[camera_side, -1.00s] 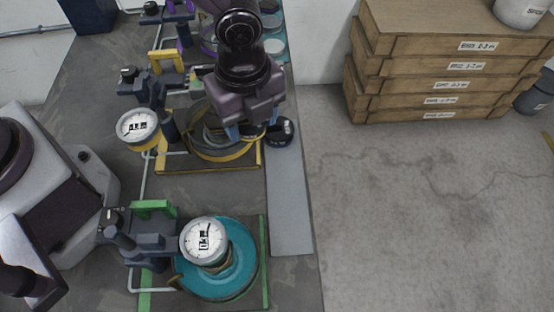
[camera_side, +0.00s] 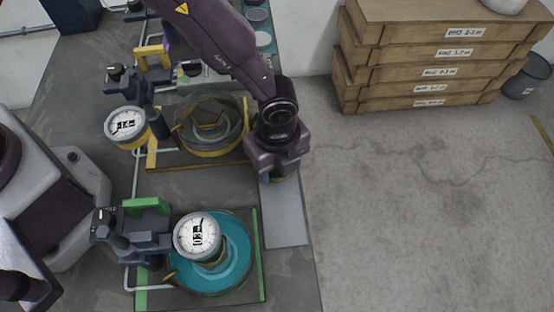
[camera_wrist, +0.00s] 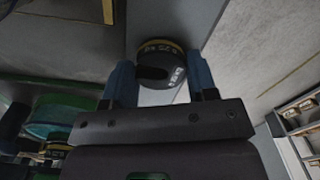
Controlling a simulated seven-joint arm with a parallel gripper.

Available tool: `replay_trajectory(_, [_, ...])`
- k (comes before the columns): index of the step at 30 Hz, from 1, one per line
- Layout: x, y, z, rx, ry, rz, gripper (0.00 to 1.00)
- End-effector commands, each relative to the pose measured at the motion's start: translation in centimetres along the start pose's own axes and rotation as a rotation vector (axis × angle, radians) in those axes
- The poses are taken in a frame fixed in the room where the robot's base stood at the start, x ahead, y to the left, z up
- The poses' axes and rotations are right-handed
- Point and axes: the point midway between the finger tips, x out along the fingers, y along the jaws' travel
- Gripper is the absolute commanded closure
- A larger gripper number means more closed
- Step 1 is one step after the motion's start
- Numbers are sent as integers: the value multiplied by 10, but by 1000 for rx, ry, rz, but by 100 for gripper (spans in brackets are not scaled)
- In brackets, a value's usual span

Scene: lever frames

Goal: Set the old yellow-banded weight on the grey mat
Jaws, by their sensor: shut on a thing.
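My gripper (camera_side: 278,175) is over the grey mat (camera_side: 285,222), a pale strip along the right edge of the bench. It is shut on the yellow-banded weight, a dark round piece with pale lettering and a yellow band. In the wrist view the weight (camera_wrist: 165,66) sits between the two blue fingers. In the side view the gripper hides most of it; only a little shows below the jaws. I cannot tell whether the weight touches the mat.
A yellow-edged station with a round pan (camera_side: 212,118) and a dial (camera_side: 127,126) stands at the left. A green-edged station with a teal pan (camera_side: 238,262) and a dial (camera_side: 198,236) is nearer. The mat's near part is clear. Stacked wooden boxes (camera_side: 440,65) stand beyond the bench.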

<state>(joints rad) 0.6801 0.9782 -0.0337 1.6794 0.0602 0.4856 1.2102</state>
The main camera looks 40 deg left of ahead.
Motion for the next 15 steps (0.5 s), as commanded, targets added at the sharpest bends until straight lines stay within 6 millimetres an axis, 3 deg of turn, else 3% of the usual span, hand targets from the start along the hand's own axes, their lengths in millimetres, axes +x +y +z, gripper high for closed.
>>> replay_trajectory(12, [6, -1, 0, 1, 1, -2, 78])
replay_trajectory(13, [6, 0, 0, 1, 1, -2, 40])
replay_trajectory(15, [5, 0, 0, 1, 0, -2, 24])
